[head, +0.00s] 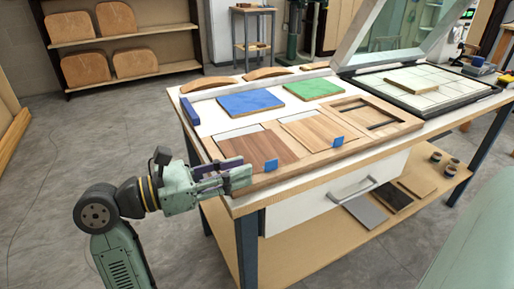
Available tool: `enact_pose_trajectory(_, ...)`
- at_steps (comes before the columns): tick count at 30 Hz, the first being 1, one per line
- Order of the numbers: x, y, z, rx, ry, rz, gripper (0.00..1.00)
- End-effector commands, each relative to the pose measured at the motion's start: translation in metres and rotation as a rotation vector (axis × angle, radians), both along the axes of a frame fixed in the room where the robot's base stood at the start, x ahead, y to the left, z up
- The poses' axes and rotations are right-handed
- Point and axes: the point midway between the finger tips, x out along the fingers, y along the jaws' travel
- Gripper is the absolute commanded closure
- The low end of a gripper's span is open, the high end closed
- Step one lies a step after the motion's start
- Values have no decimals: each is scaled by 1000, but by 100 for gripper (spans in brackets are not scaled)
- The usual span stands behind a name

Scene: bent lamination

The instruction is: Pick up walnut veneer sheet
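A darker reddish-brown veneer sheet (257,147), which looks like the walnut one, lies flat in the left bay of a wooden framed tray (290,163) on the workbench. A blue tab (271,165) stands at its front right corner. A lighter brown veneer sheet (312,131) lies in the middle bay, with its own blue tab (338,140). My gripper (240,178) is at the bench's front left corner, just left of and in front of the darker sheet. It appears apart from the sheet. The gap between its fingers is not clear.
Blue (250,103) and green (313,89) sheets lie behind the tray. Curved wooden forms (266,73) line the back edge. A press with a raised lid and gridded bed (430,88) is at right. A drawer handle (352,191) juts below the bench top.

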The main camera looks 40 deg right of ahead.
Motion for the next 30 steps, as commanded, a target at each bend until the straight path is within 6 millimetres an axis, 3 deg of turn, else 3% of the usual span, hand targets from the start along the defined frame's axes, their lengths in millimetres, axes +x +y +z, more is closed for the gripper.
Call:
enact_pose_trajectory(15,-21,-52,2,-2,2,0,74)
enact_pose_trajectory(23,-21,-53,1,-2,1,2,74)
enact_pose_trajectory(30,-20,-53,1,-2,1,2,90)
